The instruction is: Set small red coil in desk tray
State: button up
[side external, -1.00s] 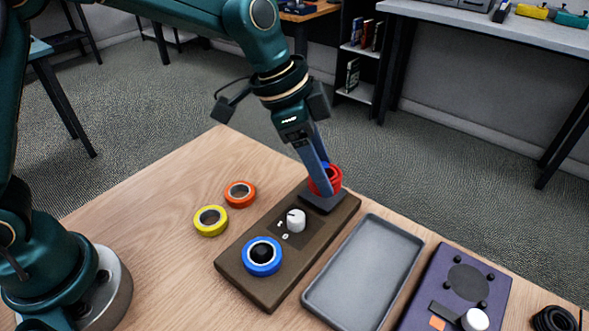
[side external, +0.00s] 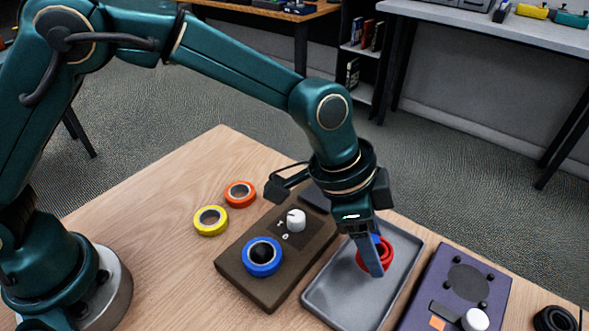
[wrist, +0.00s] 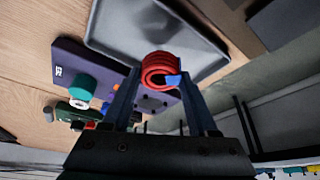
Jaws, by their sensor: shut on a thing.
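The small red coil (side external: 386,252) is held between the fingers of my gripper (side external: 374,256), which is shut on it. In the side view the coil is over the grey desk tray (side external: 318,295); I cannot tell whether it touches the tray floor. In the wrist view the red coil (wrist: 157,66) sits between both fingertips of my gripper (wrist: 160,82), with the tray (wrist: 112,22) beyond it. A finger hides part of the coil in the side view. A small blue patch shows on the coil.
A brown box (side external: 235,271) with a white knob (side external: 296,219) and a blue ring (side external: 262,271) stands left of the tray. A purple box (side external: 478,282) stands right of it. Yellow (side external: 210,234) and orange (side external: 240,194) rings lie on the wooden table (side external: 150,217). A black coil (side external: 554,319) lies far right.

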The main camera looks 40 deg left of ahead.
jog(key=shift+f, duration=1.9)
jog(key=shift+f, duration=0.15)
jog(key=o, duration=1.2)
jog(key=shift+o, duration=0.2)
jog(key=v, duration=1.1)
jog(key=s+a+r+n+t+y, duration=0.1)
jog(key=s+a+r+n, duration=0.15)
jog(key=a, duration=0.35)
jog(key=s+a+r+n+t, duration=0.1)
jog(key=a+r+n, duration=0.25)
jog(key=a, duration=0.25)
jog(key=s+a+f+n+t+y, duration=0.1)
jog(key=s+a+f+n+y, duration=0.1)
jog(key=s+a+n, duration=0.4)
jog(key=s+a+y, duration=0.1)
jog(key=s+a, duration=0.1)
jog(key=a, duration=0.1)
jog(key=shift+s+a, duration=0.35)
